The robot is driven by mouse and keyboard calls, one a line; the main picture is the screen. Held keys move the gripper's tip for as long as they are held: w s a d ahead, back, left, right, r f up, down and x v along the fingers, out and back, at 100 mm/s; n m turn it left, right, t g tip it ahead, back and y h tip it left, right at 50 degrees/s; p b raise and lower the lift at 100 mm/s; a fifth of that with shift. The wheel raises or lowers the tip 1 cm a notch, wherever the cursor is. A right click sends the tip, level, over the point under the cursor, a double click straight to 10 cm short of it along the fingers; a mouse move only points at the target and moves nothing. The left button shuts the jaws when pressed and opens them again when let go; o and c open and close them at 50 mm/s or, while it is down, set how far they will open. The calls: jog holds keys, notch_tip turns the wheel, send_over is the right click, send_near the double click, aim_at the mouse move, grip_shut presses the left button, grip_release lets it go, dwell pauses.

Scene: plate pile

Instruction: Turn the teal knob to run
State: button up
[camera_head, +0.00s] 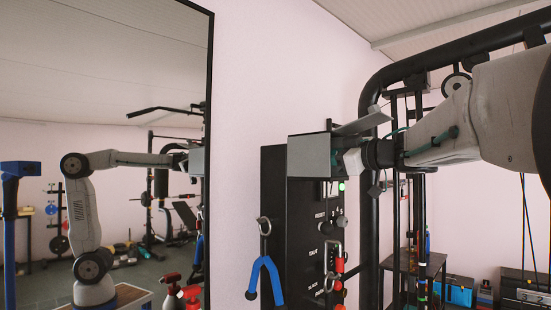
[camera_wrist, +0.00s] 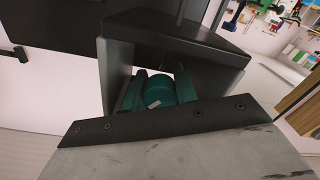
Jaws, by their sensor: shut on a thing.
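In the wrist view the teal knob (camera_wrist: 160,92) is a round dial with a small white mark on its face. It sits in a recess between dark walls. My gripper (camera_wrist: 160,82) has one teal finger on each side of the knob and is shut on it. I cannot read any run label or tell which setting the knob points to.
Below the housing the panel carries a lit green lamp (camera_head: 341,186), several small controls and a red clip (camera_head: 339,265). A blue-handled tool (camera_head: 265,275) hangs at its left. A black rack frame (camera_head: 371,200) stands close on the right. A large mirror (camera_head: 130,60) is on the left.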

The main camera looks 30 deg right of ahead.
jog(key=o, duration=0.7)
jog(key=v, duration=0.8)
